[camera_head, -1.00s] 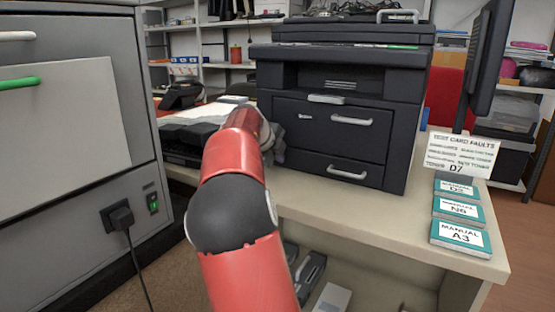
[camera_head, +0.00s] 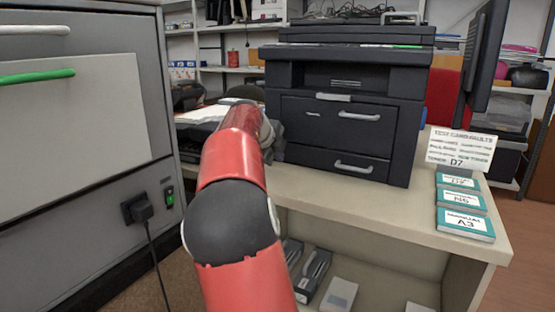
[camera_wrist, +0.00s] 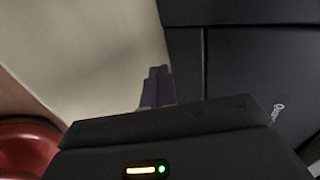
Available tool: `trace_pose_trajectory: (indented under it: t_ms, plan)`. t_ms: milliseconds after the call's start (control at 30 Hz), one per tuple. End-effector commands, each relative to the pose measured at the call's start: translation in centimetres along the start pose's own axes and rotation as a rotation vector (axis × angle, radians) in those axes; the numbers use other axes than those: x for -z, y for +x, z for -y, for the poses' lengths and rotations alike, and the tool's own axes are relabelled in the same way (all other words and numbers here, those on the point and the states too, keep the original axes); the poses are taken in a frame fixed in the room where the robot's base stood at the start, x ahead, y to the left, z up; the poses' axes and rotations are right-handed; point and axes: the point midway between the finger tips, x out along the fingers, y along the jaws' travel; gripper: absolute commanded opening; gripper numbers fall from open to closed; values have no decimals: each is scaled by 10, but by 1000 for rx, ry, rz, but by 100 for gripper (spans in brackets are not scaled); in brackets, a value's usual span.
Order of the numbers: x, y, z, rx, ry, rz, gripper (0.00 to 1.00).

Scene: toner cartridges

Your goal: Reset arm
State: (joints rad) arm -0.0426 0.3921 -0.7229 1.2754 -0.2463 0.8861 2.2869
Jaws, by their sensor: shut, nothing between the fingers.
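My red and black arm reaches forward in the head view toward the left side of the black printer (camera_head: 345,135). Its far end is mostly hidden behind my own arm links there. In the wrist view my gripper (camera_wrist: 158,88) shows as dark fingers close together, shut and empty. The fingers point over the pale counter top, beside the dark front of the printer (camera_wrist: 260,75). I cannot tell the exact gap between the fingers and the printer.
A grey cabinet (camera_head: 75,200) with a green handle and a plugged-in cable stands close at left. The counter (camera_head: 400,220) carries manuals (camera_head: 465,222), a test card sign (camera_head: 461,148) and a monitor (camera_head: 484,60) at right. Toner cartridges (camera_head: 313,275) lie on the shelf below.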

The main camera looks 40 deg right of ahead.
Motion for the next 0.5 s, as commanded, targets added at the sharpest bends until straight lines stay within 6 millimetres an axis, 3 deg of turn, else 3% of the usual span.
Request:
trace_pose_trajectory:
  t_ms: [300,500]
  plan:
    - [-1,-52,-1,-1,0,3,0]
    - [0,-76,-1,-2,2,0,0]
